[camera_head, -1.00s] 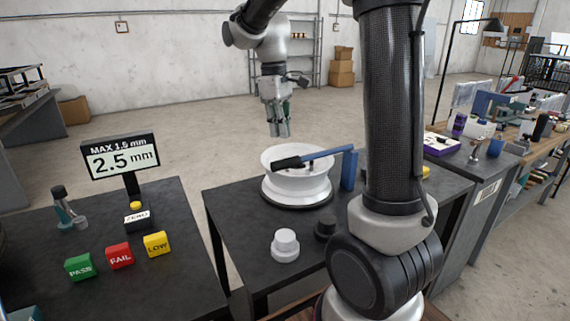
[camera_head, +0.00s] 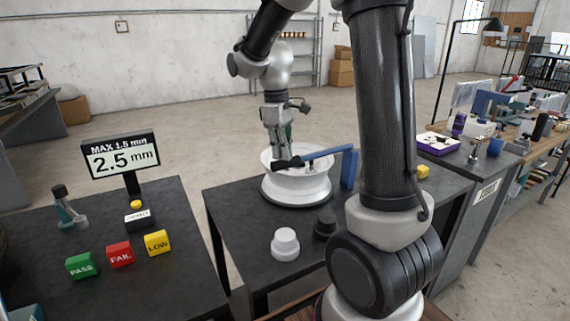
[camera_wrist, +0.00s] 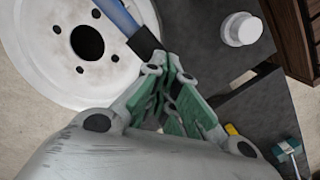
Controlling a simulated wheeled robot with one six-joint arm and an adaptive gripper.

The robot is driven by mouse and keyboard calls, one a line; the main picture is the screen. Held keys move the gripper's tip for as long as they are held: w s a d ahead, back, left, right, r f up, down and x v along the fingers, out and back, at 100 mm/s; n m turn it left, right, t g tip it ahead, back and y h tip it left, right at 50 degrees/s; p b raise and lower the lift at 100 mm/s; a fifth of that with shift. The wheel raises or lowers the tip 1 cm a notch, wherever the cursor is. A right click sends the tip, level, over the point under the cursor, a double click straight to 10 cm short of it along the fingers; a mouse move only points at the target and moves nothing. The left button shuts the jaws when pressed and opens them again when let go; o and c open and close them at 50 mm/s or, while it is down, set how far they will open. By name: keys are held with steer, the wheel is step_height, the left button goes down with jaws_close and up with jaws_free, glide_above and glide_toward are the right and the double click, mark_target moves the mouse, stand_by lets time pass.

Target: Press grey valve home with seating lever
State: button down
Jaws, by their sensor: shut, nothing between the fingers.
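The seating lever is a blue bar (camera_head: 328,153) with a black grip (camera_head: 288,163), hinged on a blue post (camera_head: 349,170). It lies across the top of a white wheel rim (camera_head: 297,190). A small dark-and-grey piece under the bar (camera_head: 311,165) may be the grey valve; I cannot tell how far in it sits. My gripper (camera_head: 281,157) is shut and empty, pointing down beside the black grip over the rim. In the wrist view the fingertips (camera_wrist: 174,66) are close to the grip (camera_wrist: 146,42); contact is unclear. The wrist view shows no valve.
A white stepped cylinder (camera_head: 285,245) and a black knob (camera_head: 325,226) stand in front of the rim. A display reading 2.5 mm (camera_head: 121,157) and green, red and yellow blocks (camera_head: 120,255) are on the left table. The table left of the rim is clear.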

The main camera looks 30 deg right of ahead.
steer(key=shift+s+f, duration=0.2)
steer(key=shift+f, duration=0.15)
